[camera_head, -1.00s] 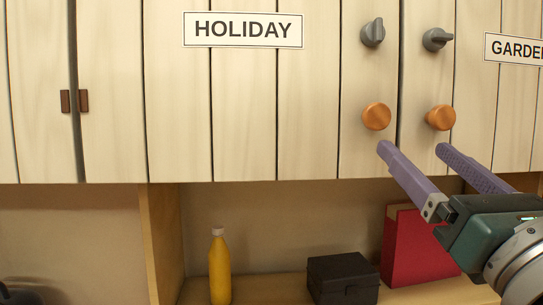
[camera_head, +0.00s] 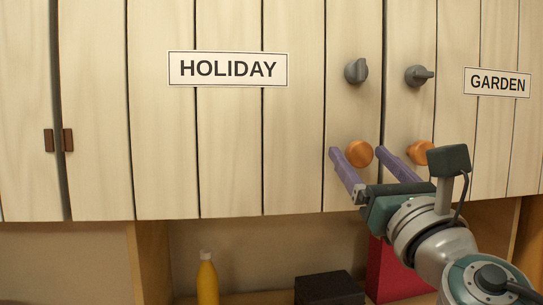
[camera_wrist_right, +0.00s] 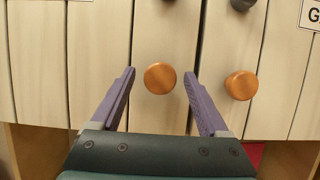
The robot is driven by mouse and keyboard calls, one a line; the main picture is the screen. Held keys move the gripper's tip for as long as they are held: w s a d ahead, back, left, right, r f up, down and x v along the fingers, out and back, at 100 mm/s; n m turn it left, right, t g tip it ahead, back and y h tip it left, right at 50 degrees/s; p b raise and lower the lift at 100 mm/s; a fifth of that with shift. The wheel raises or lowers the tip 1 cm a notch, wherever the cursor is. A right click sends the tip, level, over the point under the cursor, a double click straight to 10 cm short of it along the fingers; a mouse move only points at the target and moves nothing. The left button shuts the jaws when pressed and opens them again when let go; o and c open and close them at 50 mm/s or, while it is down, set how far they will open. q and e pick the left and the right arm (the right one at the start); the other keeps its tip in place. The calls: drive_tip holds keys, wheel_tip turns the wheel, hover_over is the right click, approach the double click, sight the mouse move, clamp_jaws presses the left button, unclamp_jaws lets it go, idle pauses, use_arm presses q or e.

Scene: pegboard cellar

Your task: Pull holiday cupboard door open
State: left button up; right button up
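The holiday cupboard door (camera_head: 227,130) is pale planked wood with a HOLIDAY label (camera_head: 228,69), and it looks shut. Its round orange-brown knob (camera_head: 360,153) sits low near its right edge, under a grey turn latch (camera_head: 356,71) whose grip stands upright. My right gripper (camera_head: 357,150) is open with purple fingers, one on each side of this knob in the picture. In the right wrist view the knob (camera_wrist_right: 160,78) shows between the open fingertips (camera_wrist_right: 160,73); I cannot tell whether they touch it. My left gripper is out of view.
The GARDEN door beside it has its own orange knob (camera_head: 419,152) and a grey latch (camera_head: 419,75) turned sideways. Below, a yellow bottle (camera_head: 207,280), a black box (camera_head: 329,289) and a red item (camera_head: 392,270) stand in the open shelf space.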

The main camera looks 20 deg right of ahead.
clamp_jaws()
idle(0.4)
idle(0.9)
